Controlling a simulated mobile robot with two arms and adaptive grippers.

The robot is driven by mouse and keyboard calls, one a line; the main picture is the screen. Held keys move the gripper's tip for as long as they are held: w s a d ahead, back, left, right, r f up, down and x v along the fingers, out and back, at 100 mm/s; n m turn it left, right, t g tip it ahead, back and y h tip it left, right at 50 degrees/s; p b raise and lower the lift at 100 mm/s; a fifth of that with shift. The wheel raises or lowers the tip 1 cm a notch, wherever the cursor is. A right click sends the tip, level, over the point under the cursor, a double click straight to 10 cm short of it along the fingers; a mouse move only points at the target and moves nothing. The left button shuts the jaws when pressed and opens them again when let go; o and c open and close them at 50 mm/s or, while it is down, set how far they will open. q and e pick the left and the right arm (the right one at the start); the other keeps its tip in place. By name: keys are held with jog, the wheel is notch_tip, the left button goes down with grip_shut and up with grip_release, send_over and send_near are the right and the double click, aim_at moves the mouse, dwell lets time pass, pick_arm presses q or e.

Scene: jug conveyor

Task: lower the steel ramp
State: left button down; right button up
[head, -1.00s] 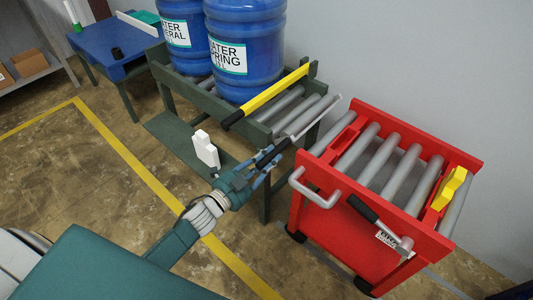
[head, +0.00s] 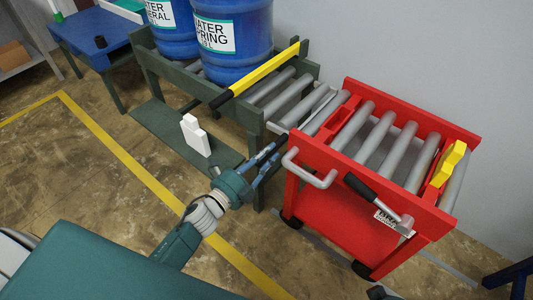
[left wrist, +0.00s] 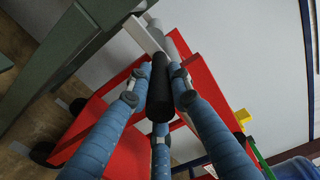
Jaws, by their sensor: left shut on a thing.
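The steel ramp (head: 318,112) is a narrow grey plate at the gap between the green roller conveyor and the red cart. It looks low, close to the cart's left end; I cannot tell whether it touches the cart. My left gripper (head: 280,146) is shut at the ramp's near side. In the left wrist view, its blue fingers (left wrist: 165,95) close around a black handle grip (left wrist: 160,88), with pale metal (left wrist: 148,35) beyond it. The fingers mostly hide the grip in the head view.
The green conveyor (head: 258,122) carries blue water jugs (head: 232,62) behind a yellow bar (head: 262,72) with a black end. The red cart (head: 345,165) has grey rollers, a grey handle (head: 310,170) and a black-gripped lever (head: 362,188). Open floor lies at the left.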

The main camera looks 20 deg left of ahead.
pick_arm(q)
jog(key=shift+s+d+f, duration=0.2)
jog(key=shift+d+f, duration=0.05)
jog(key=shift+f, duration=0.3)
pick_arm(e)
jog(key=shift+r, duration=0.5)
pick_arm(q)
jog(key=c, duration=1.6)
grip_release()
jog(key=shift+o, duration=0.2)
jog(key=shift+w+r, duration=0.1)
pick_arm(e)
jog(key=shift+d, duration=0.1)
pick_arm(q)
jog(key=shift+a, duration=0.1)
jog(key=shift+s+a, duration=0.1)
jog(key=shift+s, duration=0.1)
jog(key=v, duration=1.1)
jog(key=shift+s, duration=0.3)
